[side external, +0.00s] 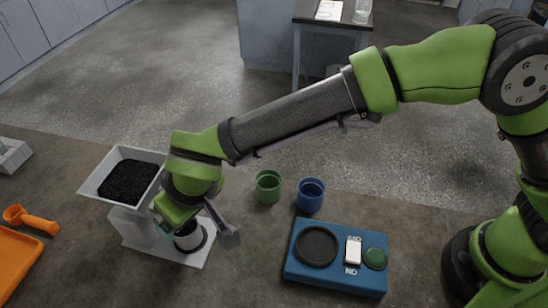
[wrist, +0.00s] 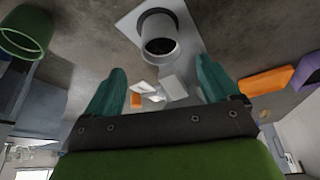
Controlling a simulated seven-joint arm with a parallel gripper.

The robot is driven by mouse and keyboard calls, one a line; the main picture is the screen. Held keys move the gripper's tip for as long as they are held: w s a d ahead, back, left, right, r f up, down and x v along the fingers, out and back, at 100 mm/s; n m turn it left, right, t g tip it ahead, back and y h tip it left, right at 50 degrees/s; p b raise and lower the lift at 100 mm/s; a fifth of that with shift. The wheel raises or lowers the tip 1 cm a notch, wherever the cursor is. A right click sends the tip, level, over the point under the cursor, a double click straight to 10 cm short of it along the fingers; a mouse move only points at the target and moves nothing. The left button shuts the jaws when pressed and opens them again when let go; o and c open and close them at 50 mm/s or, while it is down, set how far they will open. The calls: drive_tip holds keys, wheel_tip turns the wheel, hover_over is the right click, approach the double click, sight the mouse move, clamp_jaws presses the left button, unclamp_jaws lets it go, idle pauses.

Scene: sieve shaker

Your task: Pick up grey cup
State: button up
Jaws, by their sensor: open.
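The grey cup (side external: 188,239) stands upright on the white base plate of the sieve shaker, below my gripper (side external: 177,222), which partly hides it in the side external view. In the wrist view the light grey cup (wrist: 159,49), dark inside, is at the top centre. My gripper (wrist: 160,68) shows there with its two teal fingers spread apart, one on each side of the cup's line. Nothing is held between them. The cup lies ahead of the fingertips, and I cannot tell whether either finger touches it.
The shaker's white hopper (side external: 92,186) with black grains rises left of my gripper. A green cup (side external: 268,187) and a blue cup (side external: 311,195) stand to the right, behind a blue scale (side external: 300,270). An orange scoop (side external: 38,223) and orange tray (side external: 15,262) lie left.

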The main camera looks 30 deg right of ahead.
sight(184, 233)
drive_tip(key=x, duration=0.9)
drive_tip(key=shift+s+f, duration=0.15)
drive_tip(key=shift+s, duration=0.05)
drive_tip(key=c, duration=1.2)
